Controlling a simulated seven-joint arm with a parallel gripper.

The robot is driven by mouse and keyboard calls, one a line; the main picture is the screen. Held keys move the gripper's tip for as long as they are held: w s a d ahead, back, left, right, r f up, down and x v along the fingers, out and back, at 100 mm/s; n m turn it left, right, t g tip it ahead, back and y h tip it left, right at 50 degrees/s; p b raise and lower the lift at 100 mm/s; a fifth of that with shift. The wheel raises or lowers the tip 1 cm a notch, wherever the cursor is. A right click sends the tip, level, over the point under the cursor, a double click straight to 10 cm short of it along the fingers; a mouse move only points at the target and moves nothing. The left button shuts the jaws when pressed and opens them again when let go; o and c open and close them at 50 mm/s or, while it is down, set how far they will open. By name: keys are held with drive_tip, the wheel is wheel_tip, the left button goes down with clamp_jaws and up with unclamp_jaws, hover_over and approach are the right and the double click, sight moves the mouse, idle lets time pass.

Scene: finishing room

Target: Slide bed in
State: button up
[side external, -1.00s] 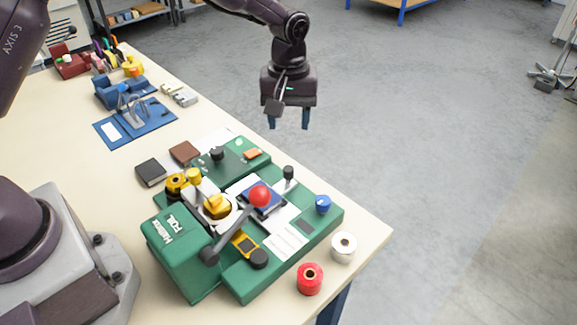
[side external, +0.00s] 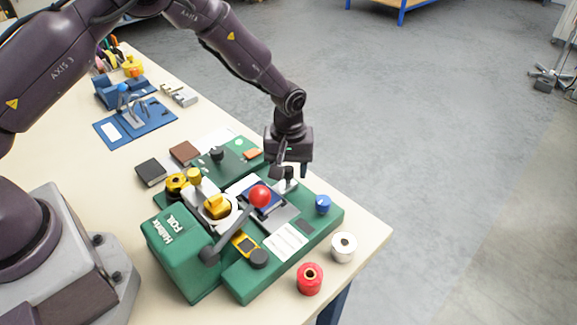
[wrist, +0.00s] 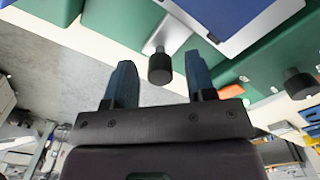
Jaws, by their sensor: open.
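The green foil press (side external: 185,262) stands on the bench with a red-ball lever (side external: 260,196). Its bed is a grey metal plate (side external: 284,215) carrying a dark blue piece (side external: 250,187); the blue piece also shows in the wrist view (wrist: 225,14). A black knob (wrist: 160,68) on a metal tab stands at the bed's outer end. My gripper (side external: 290,174) points down over that end. In the wrist view my gripper (wrist: 160,72) is open, one blue-grey finger on each side of the knob, with gaps visible. The gripper largely hides the knob in the side view.
A blue knob (side external: 323,204), a white roll (side external: 343,246) and a red roll (side external: 309,279) stand at the right. A green plate with a black knob (side external: 217,153) lies behind the press. Dark (side external: 150,172) and brown (side external: 185,152) blocks lie left. Open floor is right.

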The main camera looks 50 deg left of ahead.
drive_tip(key=shift+c, duration=0.5)
clamp_jaws()
drive_tip(key=s, duration=1)
drive_tip(key=shift+s, duration=0.3)
drive_tip(key=shift+o, duration=0.5)
unclamp_jaws()
wheel_tip(320, 180, up, 13)
drive_tip(key=shift+w, duration=0.1)
